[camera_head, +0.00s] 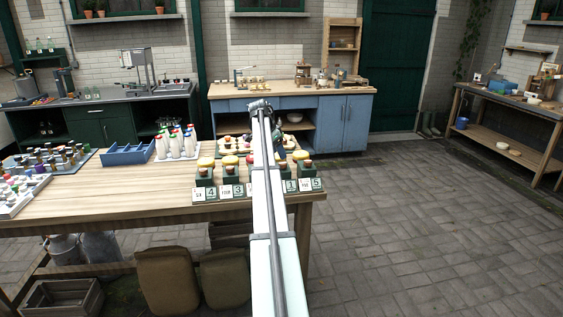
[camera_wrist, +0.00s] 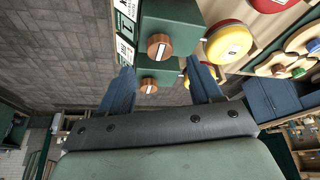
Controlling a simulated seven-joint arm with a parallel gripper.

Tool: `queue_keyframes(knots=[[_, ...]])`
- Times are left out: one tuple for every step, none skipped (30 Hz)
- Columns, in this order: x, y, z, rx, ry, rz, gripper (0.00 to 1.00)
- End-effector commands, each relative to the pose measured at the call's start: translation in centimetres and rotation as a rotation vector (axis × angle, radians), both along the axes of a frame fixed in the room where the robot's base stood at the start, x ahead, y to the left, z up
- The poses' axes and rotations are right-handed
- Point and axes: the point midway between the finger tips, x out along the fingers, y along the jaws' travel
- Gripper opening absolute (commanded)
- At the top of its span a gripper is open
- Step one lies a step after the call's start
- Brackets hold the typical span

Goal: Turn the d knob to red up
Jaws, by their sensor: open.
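A row of dark green boxes with small wooden knobs stands along the table's front edge in the head view, such as the right-end box (camera_head: 308,171). White cards (camera_head: 310,184) with numbers hang below them. My arm hides the middle of the row. In the wrist view two round wooden knobs show, the upper knob (camera_wrist: 160,46) and the lower knob (camera_wrist: 149,85), each with a white bar across its face. My gripper (camera_wrist: 160,78) is open, its blue fingers on either side of the lower knob in the picture. Contact is unclear. I cannot tell which knob is d.
Yellow and red round tops (camera_wrist: 229,43) sit behind the boxes. White bottles (camera_head: 176,145), a blue tray (camera_head: 127,154) and small jars (camera_head: 50,160) stand left on the wooden table (camera_head: 120,195). A blue cabinet (camera_head: 345,125) stands behind. The paved floor right is clear.

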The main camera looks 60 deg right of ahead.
Motion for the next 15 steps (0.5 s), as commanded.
queue_keyframes(knots=[[-0.2,-0.3,-0.9,0.002,0.001,-0.001,0.64],[-0.3,-0.5,-1.4,0.002,0.001,-0.001,0.64],[-0.4,-0.7,-1.9,0.002,0.001,-0.001,0.64],[-0.4,-0.9,-2.3,0.001,0.000,0.000,0.64],[-0.5,-1.0,-2.7,0.001,0.000,0.000,0.64],[-0.5,-1.2,-3.2,0.001,0.001,0.001,0.64],[-0.6,-1.3,-3.5,0.001,0.001,0.001,0.64],[-0.6,-1.4,-3.8,0.001,0.001,0.001,0.64],[-0.6,-1.6,-4.2,0.001,0.001,0.001,0.64],[-0.7,-1.6,-4.4,0.001,0.001,0.001,0.64],[-0.7,-1.7,-4.6,0.001,0.000,0.001,0.64],[-0.7,-1.8,-4.8,0.000,0.000,0.001,0.64],[-0.8,-1.9,-4.9,0.000,0.000,0.001,0.64],[-0.8,-1.9,-5.1,0.000,0.000,0.001,0.64],[-0.8,-2.0,-5.2,0.000,0.000,0.001,0.64]])
